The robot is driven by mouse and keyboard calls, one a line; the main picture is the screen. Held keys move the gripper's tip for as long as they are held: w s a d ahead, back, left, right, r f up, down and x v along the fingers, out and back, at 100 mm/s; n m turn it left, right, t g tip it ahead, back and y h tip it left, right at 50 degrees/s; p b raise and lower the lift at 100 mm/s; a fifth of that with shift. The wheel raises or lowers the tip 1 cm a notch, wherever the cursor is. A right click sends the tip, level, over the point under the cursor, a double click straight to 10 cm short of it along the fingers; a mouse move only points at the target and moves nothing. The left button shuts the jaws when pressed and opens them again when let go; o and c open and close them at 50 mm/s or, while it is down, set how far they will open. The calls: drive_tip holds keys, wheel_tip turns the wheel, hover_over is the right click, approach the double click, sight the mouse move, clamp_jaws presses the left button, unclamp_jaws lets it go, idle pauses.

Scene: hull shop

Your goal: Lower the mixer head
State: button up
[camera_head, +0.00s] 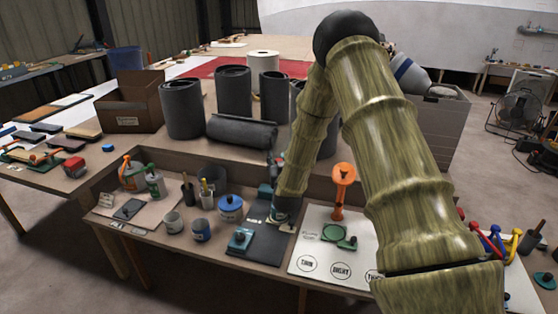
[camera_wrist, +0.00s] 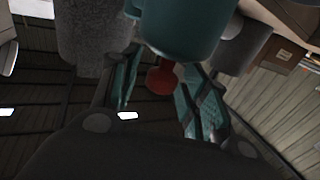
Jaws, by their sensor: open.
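In the wrist view, a rounded teal body (camera_wrist: 185,25), which looks like the mixer head, fills the top middle. A red knob (camera_wrist: 161,78) shows just below it. My gripper (camera_wrist: 160,95) is open, with one teal-padded finger on each side of the red knob. I cannot tell whether either finger touches the knob. In the head view, my arm comes down over the workbench and hides most of the mixer. Only small teal parts (camera_head: 265,190) show beside the arm's lower end, above a dark mat. My fingers cannot be made out there.
Blue-lidded tins (camera_head: 230,208) and cups stand left of the dark mat (camera_head: 262,240). A white board (camera_head: 310,262) with an orange upright tool (camera_head: 342,188) lies to the right.

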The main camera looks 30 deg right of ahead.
clamp_jaws()
drive_tip(key=shift+f, duration=0.15)
wheel_tip(320, 180, down, 11)
drive_tip(key=b, duration=0.6)
drive_tip(key=shift+b, duration=0.3)
drive_tip(key=shift+s, duration=0.1)
